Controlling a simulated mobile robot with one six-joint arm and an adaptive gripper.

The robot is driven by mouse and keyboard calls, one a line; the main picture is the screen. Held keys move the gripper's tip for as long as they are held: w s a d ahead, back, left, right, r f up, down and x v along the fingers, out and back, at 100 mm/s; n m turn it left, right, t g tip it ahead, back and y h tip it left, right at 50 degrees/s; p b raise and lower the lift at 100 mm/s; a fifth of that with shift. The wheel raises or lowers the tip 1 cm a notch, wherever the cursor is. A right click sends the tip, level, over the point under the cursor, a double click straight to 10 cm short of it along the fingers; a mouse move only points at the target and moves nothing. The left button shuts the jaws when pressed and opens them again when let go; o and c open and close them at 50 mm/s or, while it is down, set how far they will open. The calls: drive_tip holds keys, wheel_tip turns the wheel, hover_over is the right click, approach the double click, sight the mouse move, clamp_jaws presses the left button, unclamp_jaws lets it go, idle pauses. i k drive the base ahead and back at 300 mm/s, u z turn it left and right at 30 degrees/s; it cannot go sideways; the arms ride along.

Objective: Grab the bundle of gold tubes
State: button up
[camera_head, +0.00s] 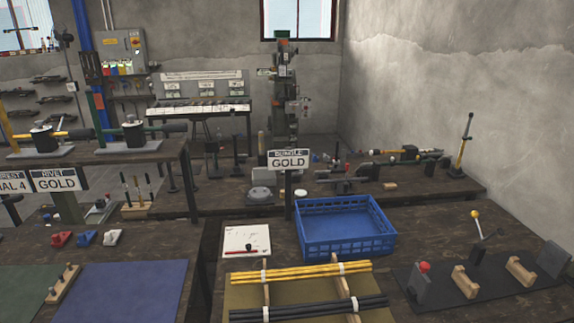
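A bundle of gold tubes (318,273) lies across two wooden rails on the right-hand table. White bands wrap it near its left end and near its right end. A bundle of black tubes (305,309) lies parallel to it on the near side, also with white bands. A sign reading "BUNDLE GOLD" (289,160) stands on a post behind. My gripper is not in view.
An empty blue crate (343,247) stands just behind the gold bundle. A white sheet with a red pen (247,241) lies to its left. A dark mat with a fixture (470,285) with upright blocks and levers sits to the right. A gap separates the left table.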

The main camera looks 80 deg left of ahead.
sight(261, 277)
drive_tip(key=u, duration=2.8)
